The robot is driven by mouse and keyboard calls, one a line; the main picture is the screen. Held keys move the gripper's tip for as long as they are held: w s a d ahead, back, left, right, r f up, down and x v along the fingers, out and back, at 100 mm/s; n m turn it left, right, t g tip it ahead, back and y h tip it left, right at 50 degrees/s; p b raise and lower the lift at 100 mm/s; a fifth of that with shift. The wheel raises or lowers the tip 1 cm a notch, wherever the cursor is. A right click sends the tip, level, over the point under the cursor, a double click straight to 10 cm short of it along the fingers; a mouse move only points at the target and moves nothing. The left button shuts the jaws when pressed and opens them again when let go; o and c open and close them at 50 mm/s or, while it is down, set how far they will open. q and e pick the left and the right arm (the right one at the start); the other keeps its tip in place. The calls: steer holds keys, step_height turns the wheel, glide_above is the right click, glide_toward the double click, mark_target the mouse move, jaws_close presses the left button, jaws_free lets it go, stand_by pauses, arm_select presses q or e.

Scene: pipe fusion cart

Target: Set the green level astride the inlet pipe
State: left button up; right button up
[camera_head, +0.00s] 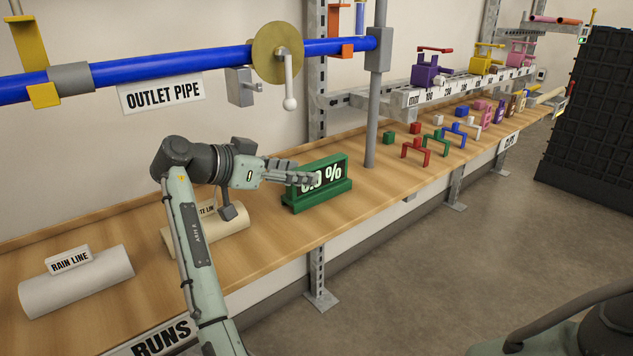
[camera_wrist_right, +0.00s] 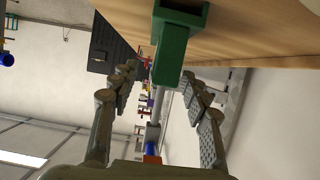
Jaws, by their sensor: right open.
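The green level (camera_head: 318,190) stands upright on the wooden bench, its white percent display partly hidden behind my right gripper (camera_head: 303,173). That gripper is open, with its fingers at the level's upper left end. In the right wrist view the level (camera_wrist_right: 172,50) shows ahead between the two spread fingers (camera_wrist_right: 160,84), and I cannot tell whether they touch it. No pipe with an inlet label shows. A blue pipe labelled outlet pipe (camera_head: 160,67) runs above the bench. My left gripper is not in view.
A rain line pipe (camera_head: 76,282) and a second cream pipe (camera_head: 222,235) lie on the bench (camera_head: 130,225) to the left. A grey upright post (camera_head: 372,110) stands right of the level. Several coloured clamps, including a red one (camera_head: 417,150), stand farther right.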

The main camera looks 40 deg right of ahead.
steer(key=x, duration=0.6)
steer(key=shift+w+d+f+p, duration=0.1)
steer(key=shift+w+p, duration=0.05)
steer(key=shift+p, duration=0.15)
steer(key=shift+c, duration=0.6)
jaws_close()
